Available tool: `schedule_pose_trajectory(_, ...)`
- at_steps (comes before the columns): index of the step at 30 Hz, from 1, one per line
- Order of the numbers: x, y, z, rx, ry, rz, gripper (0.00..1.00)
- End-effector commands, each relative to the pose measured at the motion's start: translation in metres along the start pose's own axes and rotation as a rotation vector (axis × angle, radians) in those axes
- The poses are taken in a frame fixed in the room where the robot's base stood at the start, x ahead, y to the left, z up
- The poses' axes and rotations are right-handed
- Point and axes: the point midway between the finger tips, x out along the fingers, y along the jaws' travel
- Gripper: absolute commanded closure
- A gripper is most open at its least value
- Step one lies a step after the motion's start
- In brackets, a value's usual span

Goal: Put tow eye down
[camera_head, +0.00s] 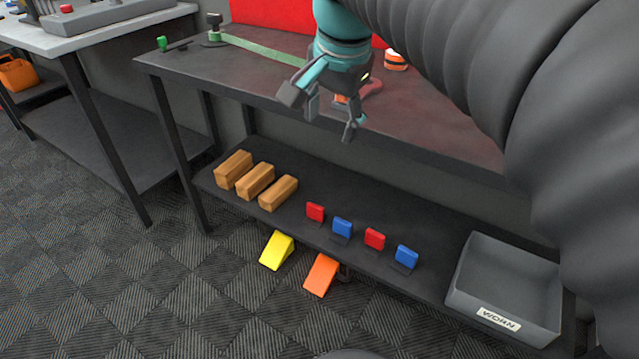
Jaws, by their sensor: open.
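My gripper (322,112) is open, with its fingers spread and pointing down at the front edge of the dark bench top (440,125). Nothing shows between its fingertips. A reddish piece (373,88) lies on the bench top just behind and right of the gripper, partly hidden by it. A small orange bit (341,99) shows between the fingers, behind them. I cannot tell whether either of these is the tow eye. Whether they touch the gripper is also unclear.
A green strap (265,48) and an orange-white roll (396,60) lie on the bench. The lower shelf (330,190) holds wooden blocks (255,181), red and blue pieces (342,227) and a grey bin (510,262) marked WORN. Yellow (277,250) and orange wedges (322,275) are below its front edge.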

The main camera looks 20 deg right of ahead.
Motion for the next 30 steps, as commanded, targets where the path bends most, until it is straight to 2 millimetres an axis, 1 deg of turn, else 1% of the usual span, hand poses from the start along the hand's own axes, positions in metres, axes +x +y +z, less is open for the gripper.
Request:
schedule_pose_trajectory(1,0.010,0.013,0.017,-0.108,0.011,-0.019,0.38)
schedule_pose_trajectory(6,0.049,0.053,0.063,-0.503,0.067,-0.076,0.38)
schedule_pose_trajectory(9,0.072,0.074,0.084,-0.695,0.102,-0.097,0.38)
schedule_pose_trajectory(12,0.090,0.089,0.100,-0.835,0.130,-0.109,0.38)
schedule_pose_trajectory(15,0.101,0.098,0.108,-0.919,0.148,-0.115,0.38)
schedule_pose_trajectory(18,0.106,0.101,0.112,-0.955,0.156,-0.117,0.38)
schedule_pose_trajectory(30,0.106,0.101,0.112,-0.957,0.155,-0.117,0.38)
